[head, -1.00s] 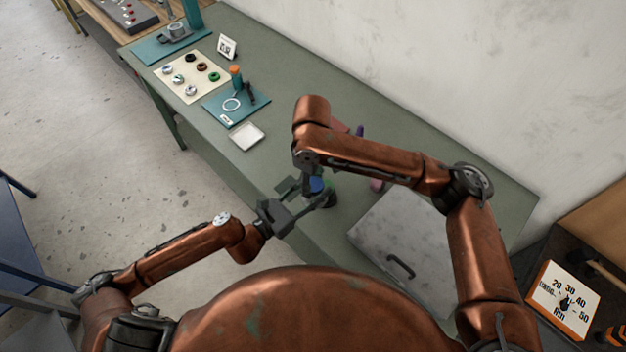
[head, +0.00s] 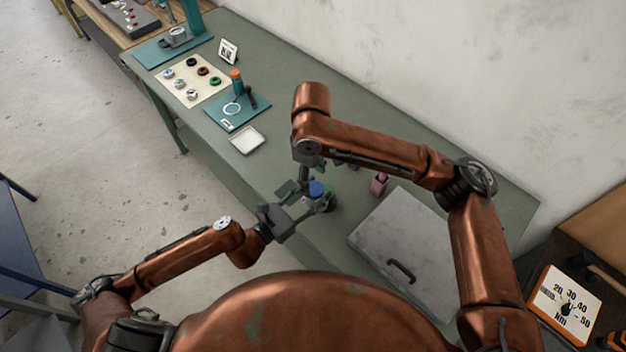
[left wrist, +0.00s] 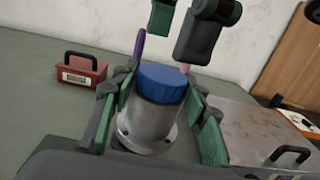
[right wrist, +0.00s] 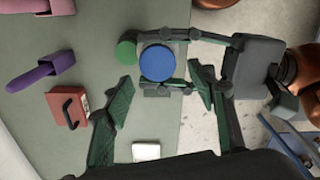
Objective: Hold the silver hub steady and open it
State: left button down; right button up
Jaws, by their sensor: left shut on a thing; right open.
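The silver hub (left wrist: 147,124) stands upright on the bench with a blue cap (left wrist: 162,83) on top. The cap also shows in the head view (head: 316,187) and from above in the right wrist view (right wrist: 157,62). My left gripper (left wrist: 155,115) is shut on the hub, a finger on each side of its body below the cap. My right gripper (right wrist: 160,95) is open and empty above the hub, its fingers wide apart and clear of the cap. It shows at the top of the left wrist view (left wrist: 180,28).
A green round thing (right wrist: 126,52) sits close beside the hub. A red box with a black handle (left wrist: 80,70), a purple-handled thing (right wrist: 40,73) and a pink thing (head: 379,184) are nearby. A grey metal case (head: 405,240) lies to the right, a white tray (head: 246,140) to the left.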

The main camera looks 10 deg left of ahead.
aim_at(315, 188)
notch_tip(315, 188, up, 2)
jog(key=m, duration=0.4)
jog(key=shift+w+d, duration=0.1)
jog(key=m, duration=0.1)
jog(key=r+m, duration=0.1)
jog(key=m, duration=0.1)
jog(key=shift+d+r, duration=0.1)
jog(key=shift+d, duration=0.05)
jog(key=shift+m, duration=0.3)
jog(key=shift+f, duration=3.95)
jog(key=shift+c, duration=0.2)
jog(key=c, duration=1.1)
jog(key=n, duration=0.6)
jog(key=shift+c, duration=0.2)
